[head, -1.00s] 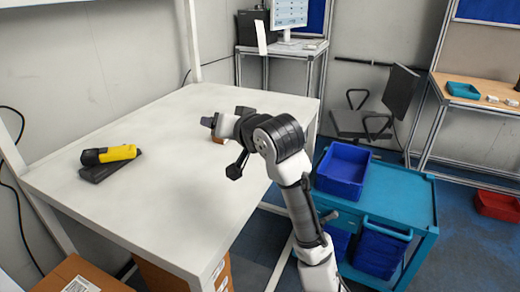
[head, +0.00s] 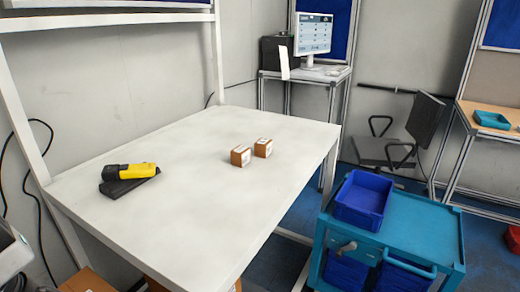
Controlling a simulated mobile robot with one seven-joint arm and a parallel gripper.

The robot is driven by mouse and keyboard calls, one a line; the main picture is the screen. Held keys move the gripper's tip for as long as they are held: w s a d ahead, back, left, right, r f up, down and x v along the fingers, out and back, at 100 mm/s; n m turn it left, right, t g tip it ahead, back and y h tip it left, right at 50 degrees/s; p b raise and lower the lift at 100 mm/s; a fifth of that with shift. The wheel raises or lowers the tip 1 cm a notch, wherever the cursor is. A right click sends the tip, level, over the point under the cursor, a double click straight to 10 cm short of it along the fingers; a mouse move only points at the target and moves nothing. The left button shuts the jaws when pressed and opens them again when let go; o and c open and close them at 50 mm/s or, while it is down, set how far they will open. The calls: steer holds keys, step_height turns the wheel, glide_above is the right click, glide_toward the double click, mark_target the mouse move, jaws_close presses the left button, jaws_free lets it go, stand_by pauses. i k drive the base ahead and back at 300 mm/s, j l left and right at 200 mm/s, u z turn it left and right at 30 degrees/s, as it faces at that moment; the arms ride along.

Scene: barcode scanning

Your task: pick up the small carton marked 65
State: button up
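Two small brown cartons with white labels stand side by side near the middle of the white table (head: 190,222). One is the front-left carton (head: 240,157) and the other is the back-right carton (head: 263,148), a little apart. Their markings are too small to read, so I cannot tell which is marked 65. My gripper is not in view. A white and grey part at the lower left edge of the head view is cut off, and I cannot tell what it is.
A yellow and black scanner (head: 130,170) lies on a dark base at the table's left. A blue bin (head: 362,199) sits on a teal cart (head: 425,225) to the right. The table around the cartons is clear. A monitor (head: 313,33) and chair (head: 385,150) stand behind.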

mark_target(263, 147)
steer(key=i+l, duration=0.2)
steer(key=l, duration=0.2)
steer(key=i+l, duration=0.15)
steer(key=l, duration=0.2)
steer(key=i+l, duration=0.2)
steer(key=l, duration=0.2)
steer(key=i+l, duration=0.15)
steer(key=l, duration=0.25)
steer(key=i+l, duration=0.2)
steer(key=l, duration=0.2)
steer(key=i+l+u, duration=0.1)
steer(key=l+u, duration=0.25)
steer(key=i+l+u, duration=0.1)
steer(key=u, duration=0.3)
steer(key=i+u, duration=0.45)
steer(key=u, duration=0.15)
steer(key=i, duration=0.5)
